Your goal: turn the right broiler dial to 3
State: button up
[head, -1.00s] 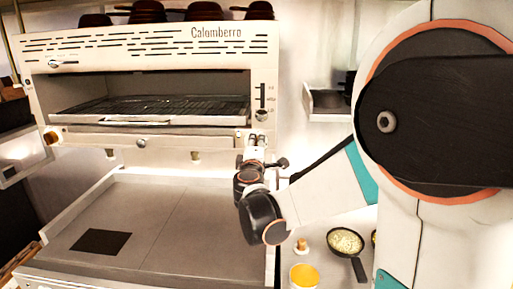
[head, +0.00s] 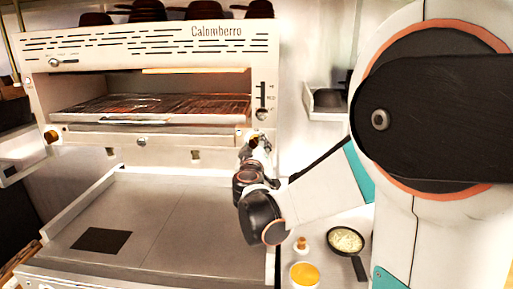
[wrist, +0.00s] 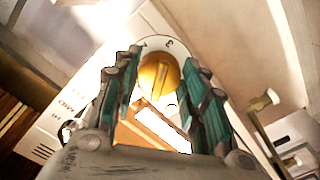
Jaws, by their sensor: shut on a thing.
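The right broiler dial (wrist: 158,77) is a round brass knob, seen in the wrist view between the fingers of my gripper (wrist: 163,88). Its raised ridge runs roughly up the picture, and a numeral that looks like a 3 stands on the pale plate just above it. My gripper is shut on the dial. In the head view my gripper (head: 257,142) is at the right end of the broiler's (head: 150,137) front strip and mostly hides the dial. The left dial (head: 51,136) is brass and stands clear at the left end.
Inside the broiler a bar (head: 195,70) glows orange above the wire rack (head: 150,104). Below is a flat grey griddle (head: 190,220) with raised edges. At the right stand a pan (head: 345,240) of pale food and a yellow-filled container (head: 304,274).

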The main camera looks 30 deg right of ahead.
jog(key=shift+f+m, duration=0.1)
jog(key=shift+m, duration=0.5)
jog(key=o, duration=1)
jog(key=shift+o, duration=0.2)
jog(key=v, duration=1.2)
jog(key=shift+s, duration=0.15)
